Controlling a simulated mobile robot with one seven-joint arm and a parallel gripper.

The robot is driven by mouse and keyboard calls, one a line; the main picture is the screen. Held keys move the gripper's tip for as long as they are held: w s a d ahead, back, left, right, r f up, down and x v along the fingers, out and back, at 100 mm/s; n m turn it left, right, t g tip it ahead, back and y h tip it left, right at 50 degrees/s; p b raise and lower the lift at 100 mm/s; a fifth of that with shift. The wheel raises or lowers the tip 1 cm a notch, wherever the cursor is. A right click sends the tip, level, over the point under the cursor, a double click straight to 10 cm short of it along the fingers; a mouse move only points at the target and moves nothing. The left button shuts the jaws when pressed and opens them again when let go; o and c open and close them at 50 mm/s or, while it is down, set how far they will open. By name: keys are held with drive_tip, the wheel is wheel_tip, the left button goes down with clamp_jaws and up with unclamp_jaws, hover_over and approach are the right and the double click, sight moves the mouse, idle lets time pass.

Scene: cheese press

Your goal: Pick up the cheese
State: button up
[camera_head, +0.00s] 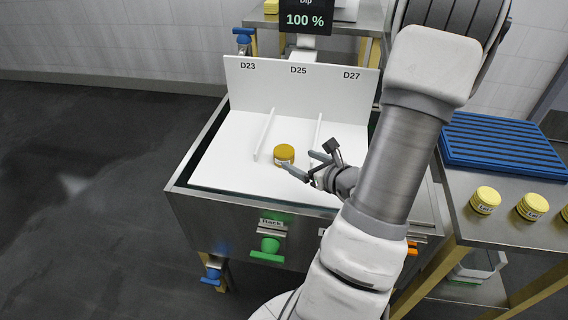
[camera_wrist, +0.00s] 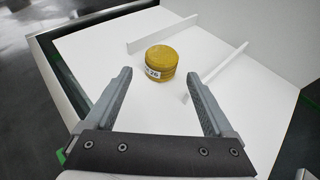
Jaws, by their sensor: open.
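One yellow-brown cheese (camera_head: 284,153) with a white label stands on the white board (camera_head: 222,165), in the middle lane between two low white dividers, below the sign D25. In the wrist view the cheese (camera_wrist: 161,62) is ahead of the fingertips and roughly centred between them, with a gap left before it. My gripper (camera_head: 298,165) is open and empty, just to the lower right of the cheese in the head view; its two fingers (camera_wrist: 158,88) are spread wide in the wrist view. The cheese's label reads partly as 26.
A back panel (camera_head: 300,85) marked D23, D25, D27 stands behind. More yellow cheeses (camera_head: 486,200) and a blue ribbed rack (camera_head: 505,145) are on the right steel table. The board's left side is clear.

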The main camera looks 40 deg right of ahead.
sight(287, 154)
drive_tip(key=b+x, duration=0.1)
drive_tip(key=x, duration=0.6)
drive_tip(key=shift+b+x, duration=1.15)
drive_tip(key=shift+x, duration=1.6)
drive_tip(key=shift+d, duration=0.1)
drive_tip(key=c, duration=1.2)
drive_tip(key=shift+r, duration=0.1)
drive_tip(key=shift+c, duration=0.2)
